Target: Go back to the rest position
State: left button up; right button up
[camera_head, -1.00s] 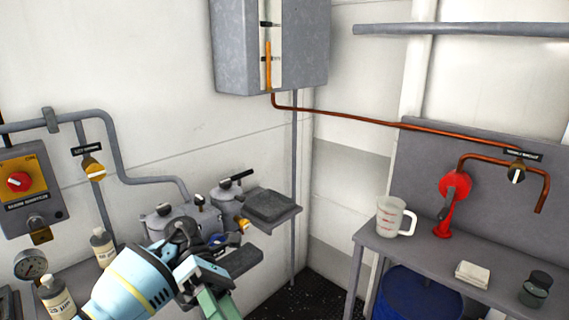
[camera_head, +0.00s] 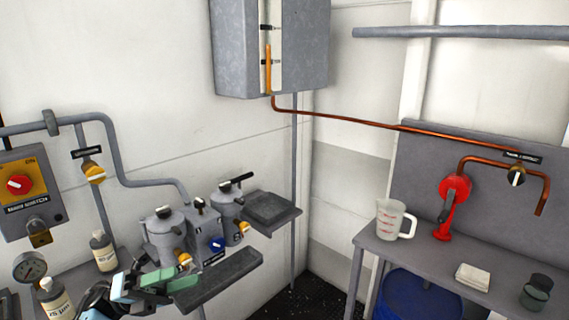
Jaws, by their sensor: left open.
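My left gripper (camera_head: 186,277) is at the lower left of the head view, in front of the grey bench with the filter housings. It is open, with green fingers, and nothing shows between them. One finger lies in front of the near end of a grey tray (camera_head: 222,279). Most of my left arm is below the picture's edge. My right gripper does not show.
Two grey filter housings (camera_head: 165,236) with yellow valves stand behind the gripper, with bottles (camera_head: 103,250) and a gauge (camera_head: 30,269) to the left. At right, a bench holds a measuring jug (camera_head: 392,220) and a red hand pump (camera_head: 451,205). The space between benches is clear.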

pick_arm(q)
jog(key=w+a+r+n+t+y, duration=0.1)
jog(key=w+a+n+t+y, duration=0.6)
jog(key=n+t, duration=0.55)
jog(key=w+a+r+n+t+y, duration=0.1)
jog(key=w+a+n+t+y, duration=0.3)
jog(key=w+n+t, duration=0.6)
jog(key=w+a+f+n+g+y, duration=0.3)
jog(key=a+f+n+g+y, duration=0.35)
jog(key=f+n+y, duration=0.95)
jog(key=s+d+f+g+h, duration=0.15)
jog(key=s+d+f, duration=0.25)
jog(key=s+f, duration=0.45)
jog(key=s+d+f+g+h, duration=0.1)
jog(key=s+d+f+h, duration=0.25)
jog(key=s+f, duration=0.5)
jog(key=s+d+f+g, duration=0.1)
jog(key=s+d+f, duration=0.1)
jog(key=s, duration=0.7)
jog(key=s+d+f+n+g, duration=0.1)
jog(key=s+d, duration=0.3)
jog(key=s, duration=0.5)
jog(key=s+d+f+n+g, duration=0.1)
jog(key=s+d+f, duration=0.2)
jog(key=s, duration=0.6)
jog(key=shift+s+h, duration=0.3)
